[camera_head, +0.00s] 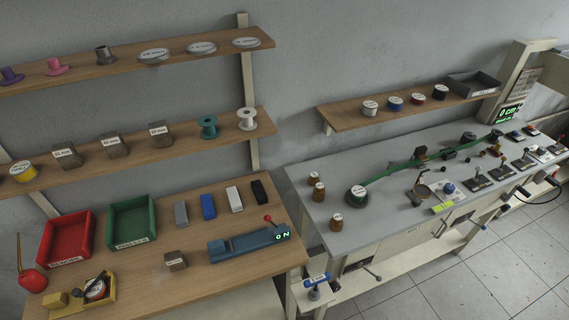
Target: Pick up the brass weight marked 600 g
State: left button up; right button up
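Several small brass-brown cylinders with white labelled tops stand at the left end of the grey bench. One brass weight (313,178) is at the back, one brass weight (319,191) is just in front of it, and one brass weight (336,222) stands nearer the front edge. Their labels are too small to read, so I cannot tell which is marked 600 g. They stand upright and apart from the dark green round piece (357,197) to their right. Neither of my grippers is in view.
The grey bench (385,222) has bare room around the cylinders. A green track (405,164) and switches crowd its right side. A shelf (395,112) with spools hangs above. The wooden table (205,265) at left holds a red tray (66,262), a green tray (132,238) and blocks.

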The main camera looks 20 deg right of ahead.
aim_at(319, 192)
jog(key=k+z, duration=0.15)
jog(key=z, duration=0.95)
